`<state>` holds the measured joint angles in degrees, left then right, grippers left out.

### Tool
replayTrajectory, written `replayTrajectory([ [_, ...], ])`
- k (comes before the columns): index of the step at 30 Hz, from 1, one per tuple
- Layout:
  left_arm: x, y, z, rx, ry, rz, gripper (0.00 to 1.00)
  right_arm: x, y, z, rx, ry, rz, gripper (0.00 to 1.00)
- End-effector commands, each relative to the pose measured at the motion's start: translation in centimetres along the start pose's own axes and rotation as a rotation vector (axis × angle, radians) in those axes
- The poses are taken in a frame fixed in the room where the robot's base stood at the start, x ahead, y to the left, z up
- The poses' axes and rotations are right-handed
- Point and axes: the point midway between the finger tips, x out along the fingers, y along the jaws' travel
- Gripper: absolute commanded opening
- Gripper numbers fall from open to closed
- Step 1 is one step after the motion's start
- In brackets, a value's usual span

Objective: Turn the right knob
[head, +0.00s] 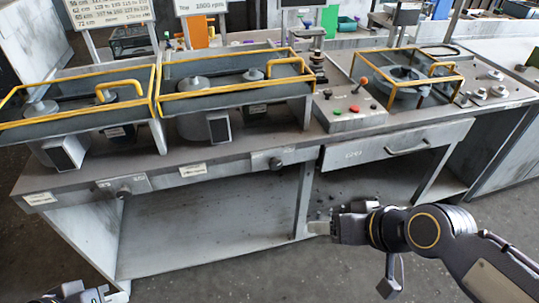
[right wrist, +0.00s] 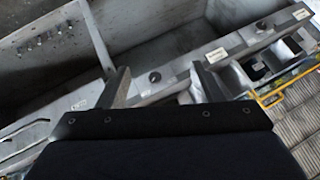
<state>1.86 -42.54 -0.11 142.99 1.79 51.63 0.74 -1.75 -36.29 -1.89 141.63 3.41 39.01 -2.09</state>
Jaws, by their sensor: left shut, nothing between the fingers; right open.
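The right knob (head: 275,163) is a small dark round knob on the bench's front rail, left of the drawer. In the right wrist view the same knob (right wrist: 155,77) shows between the two fingers, beyond their tips. The left knob (head: 123,190) sits further left on the rail; it also shows in the right wrist view (right wrist: 261,25). My right gripper (head: 318,228) is open and empty, in front of the bench, below and right of the right knob. My left gripper (head: 100,292) is shut and empty at the bottom left, partly cut off.
The grey bench has a drawer (head: 398,146) with a handle right of the right knob. Yellow-railed blower housings (head: 235,88) stand on top. A control panel (head: 346,110) with red and green buttons sits to their right. The floor (head: 240,275) in front is clear.

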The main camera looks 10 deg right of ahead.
Motion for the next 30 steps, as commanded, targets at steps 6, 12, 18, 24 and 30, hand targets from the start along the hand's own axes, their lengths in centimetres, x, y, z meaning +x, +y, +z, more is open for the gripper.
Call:
replayTrajectory([
  [6,9.6,-4.4,4.9,0.0,-0.001,0.0,0.0,13.0,2.1,-4.4,-0.107,0.337,-0.051,0.6],
  [12,15.7,-7.2,8.0,0.0,-0.001,0.0,0.0,21.2,3.2,-8.0,-0.201,0.66,0.019,0.6],
  [18,18.6,-8.5,9.4,0.0,-0.001,0.0,0.0,24.5,3.4,-9.4,-0.275,0.871,0.105,0.6],
  [24,19.0,-8.7,9.6,0.0,0.0,0.0,0.0,25.0,3.3,-10.6,-0.294,0.932,0.133,0.6],
  [30,19.4,-8.8,9.8,0.0,0.0,0.0,0.0,26.7,3.3,-13.0,-0.293,0.931,0.134,0.6],
])
